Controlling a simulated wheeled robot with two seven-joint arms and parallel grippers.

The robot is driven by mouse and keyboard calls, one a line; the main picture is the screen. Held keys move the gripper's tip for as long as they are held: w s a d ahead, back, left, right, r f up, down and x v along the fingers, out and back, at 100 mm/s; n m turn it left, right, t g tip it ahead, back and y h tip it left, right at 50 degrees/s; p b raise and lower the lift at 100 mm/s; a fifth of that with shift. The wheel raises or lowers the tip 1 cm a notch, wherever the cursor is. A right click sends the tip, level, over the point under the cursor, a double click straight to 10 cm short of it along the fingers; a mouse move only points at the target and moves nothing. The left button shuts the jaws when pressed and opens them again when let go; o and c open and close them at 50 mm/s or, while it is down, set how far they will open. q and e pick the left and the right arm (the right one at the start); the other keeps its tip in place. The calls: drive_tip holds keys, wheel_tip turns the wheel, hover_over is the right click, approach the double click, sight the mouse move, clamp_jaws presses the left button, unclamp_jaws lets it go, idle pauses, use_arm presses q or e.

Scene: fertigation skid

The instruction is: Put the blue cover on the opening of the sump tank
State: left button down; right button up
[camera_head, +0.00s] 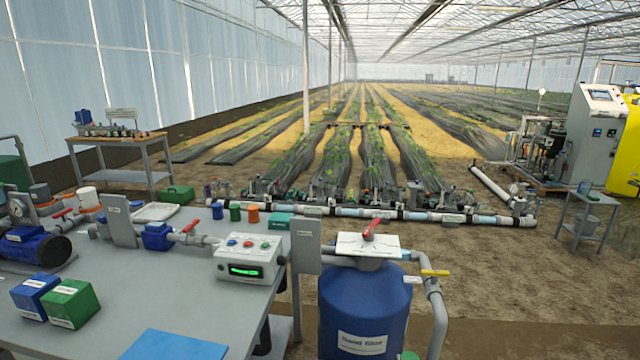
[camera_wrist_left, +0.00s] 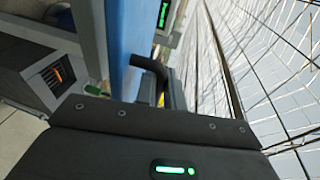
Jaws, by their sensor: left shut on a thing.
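The blue cover (camera_head: 175,345) shows as a flat blue panel at the bottom edge of the head view, cut off by the frame. In the left wrist view the cover (camera_wrist_left: 125,35) stands edge-on with a black handle (camera_wrist_left: 150,68) on its side. My left gripper (camera_wrist_left: 142,80) is shut on the cover by this handle; its dark body fills the lower part of that view. The left gripper is outside the head view. My right gripper is in neither view. I cannot make out the sump tank or its opening in either view.
A grey bench (camera_head: 150,290) carries a control box (camera_head: 248,260), blue box (camera_head: 35,297), green box (camera_head: 70,303) and blue pump (camera_head: 35,245). A blue sand filter (camera_head: 365,305) with a red-handled valve stands right of it. Open soil lies further right.

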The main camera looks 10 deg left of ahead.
use_arm(q)
drive_tip(key=d+f, duration=0.1)
drive_tip(key=d, duration=0.1)
drive_tip(key=d+f+h, duration=0.1)
drive_tip(key=d, duration=0.1)
drive_tip(key=d+f+m+h, duration=0.1)
drive_tip(key=shift+w+d+f, duration=0.3)
drive_tip(key=shift+d+f, duration=0.05)
drive_tip(key=shift+d, duration=0.05)
drive_tip(key=shift+m+g+h, duration=0.3)
drive_tip(key=shift+m+h, duration=0.3)
drive_tip(key=d, duration=0.2)
drive_tip(key=w+d, duration=0.1)
drive_tip(key=d, duration=0.1)
drive_tip(key=shift+w+f, duration=0.15)
drive_tip(key=shift+f, duration=0.05)
drive_tip(key=w+d+r+m+h, duration=0.1)
drive_tip(key=w+d+r, duration=0.1)
drive_tip(key=d, duration=0.2)
drive_tip(key=w+d+r+g+h, duration=0.1)
drive_tip(key=w+d+r, duration=0.2)
drive_tip(key=d, duration=0.1)
drive_tip(key=shift+d+r+m, duration=0.2)
drive_tip(key=shift+d+m, duration=0.2)
drive_tip(key=shift+w, duration=0.1)
